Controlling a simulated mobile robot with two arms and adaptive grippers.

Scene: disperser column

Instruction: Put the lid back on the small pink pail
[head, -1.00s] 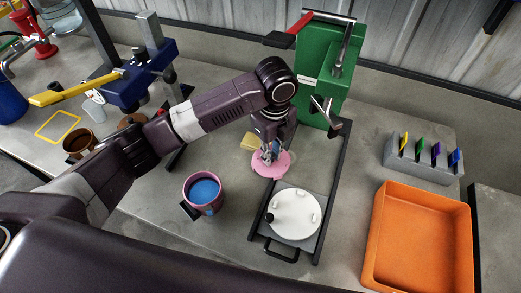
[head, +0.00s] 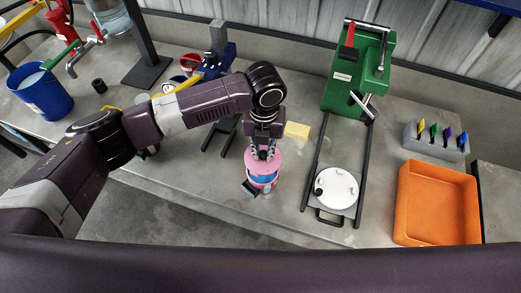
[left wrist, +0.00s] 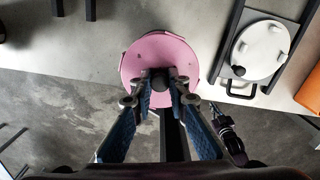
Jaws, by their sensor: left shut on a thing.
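The small pink pail (head: 264,188) stands near the front edge of the bench, with blue contents showing and a dark handle at its left. My left gripper (head: 263,154) is shut on the dark knob of the round pink lid (head: 251,161). The lid is over the pail, and blue shows below its front edge, so it appears raised above the rim. In the left wrist view the lid (left wrist: 160,52) hides most of the pail, and the gripper (left wrist: 158,84) is at its knob.
A yellow block (head: 297,131) lies behind the pail. Right of it, a white round plate (head: 340,184) sits in a black frame before a green press (head: 350,85). An orange tray (head: 402,205) is farther right. A blue bucket (head: 42,97) stands far left.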

